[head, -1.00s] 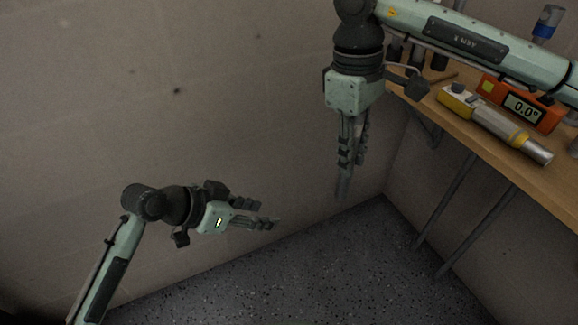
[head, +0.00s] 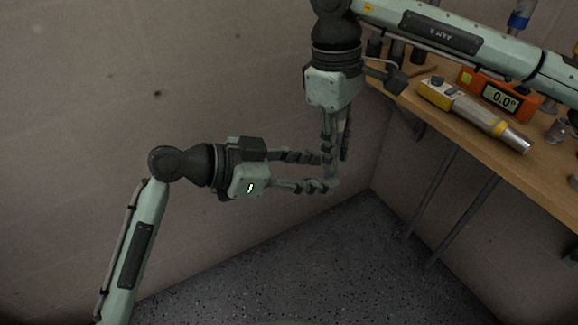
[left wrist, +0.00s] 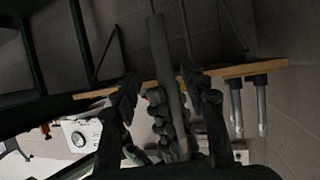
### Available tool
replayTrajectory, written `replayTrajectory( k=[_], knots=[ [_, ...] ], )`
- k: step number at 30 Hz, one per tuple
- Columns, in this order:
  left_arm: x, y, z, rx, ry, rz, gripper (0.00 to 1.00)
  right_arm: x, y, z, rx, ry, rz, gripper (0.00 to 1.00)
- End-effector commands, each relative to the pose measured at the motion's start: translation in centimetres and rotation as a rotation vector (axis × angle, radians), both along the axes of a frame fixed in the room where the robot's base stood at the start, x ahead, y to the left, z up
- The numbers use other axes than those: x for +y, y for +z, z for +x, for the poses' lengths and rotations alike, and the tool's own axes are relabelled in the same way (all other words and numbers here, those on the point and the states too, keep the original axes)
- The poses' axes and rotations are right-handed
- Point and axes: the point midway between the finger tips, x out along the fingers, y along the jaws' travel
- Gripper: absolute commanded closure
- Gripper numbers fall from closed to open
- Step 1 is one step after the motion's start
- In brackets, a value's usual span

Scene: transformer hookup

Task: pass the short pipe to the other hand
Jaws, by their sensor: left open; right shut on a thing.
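The short pipe (left wrist: 163,60) is a plain grey rod that stands lengthwise in the left wrist view, between the two fingers of my left gripper (left wrist: 168,92). My right gripper (head: 336,148) points down in the head view and is shut on the pipe; its knuckled fingers also show along the pipe in the left wrist view. My left gripper (head: 326,172) reaches in from the left, open, with its fingertips at the right fingers and the pipe's lower part. In the head view the fingers mostly hide the pipe. I cannot tell whether the left fingers touch it.
A wooden bench (head: 478,134) stands at the right, holding a yellow-grey tool (head: 480,118), an orange meter (head: 500,95) reading 0.0° and a blue-topped item (head: 520,17). A plain wall is behind both arms. The speckled floor (head: 290,265) below is clear.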

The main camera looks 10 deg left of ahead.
Motion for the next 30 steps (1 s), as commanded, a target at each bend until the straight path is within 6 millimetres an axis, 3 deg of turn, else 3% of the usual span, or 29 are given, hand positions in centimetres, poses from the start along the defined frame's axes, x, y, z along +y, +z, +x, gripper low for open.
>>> replayTrajectory(
  k=[7, 20, 30],
  knots=[
    [-2.8, -1.2, 1.3, 0.000, -0.001, -0.002, 0.56, 0.0, 0.0, 0.0, 0.000, 0.000, 0.000, 1.00],
    [-3.4, -1.6, 1.7, 0.000, 0.000, 0.000, 0.58, 0.0, 0.0, 0.0, 0.000, 0.000, 0.000, 1.00],
    [-3.5, -1.5, 1.6, 0.001, -0.002, 0.000, 1.00, 0.0, 0.0, 0.1, -0.003, -0.001, 0.001, 1.00]
  ],
)
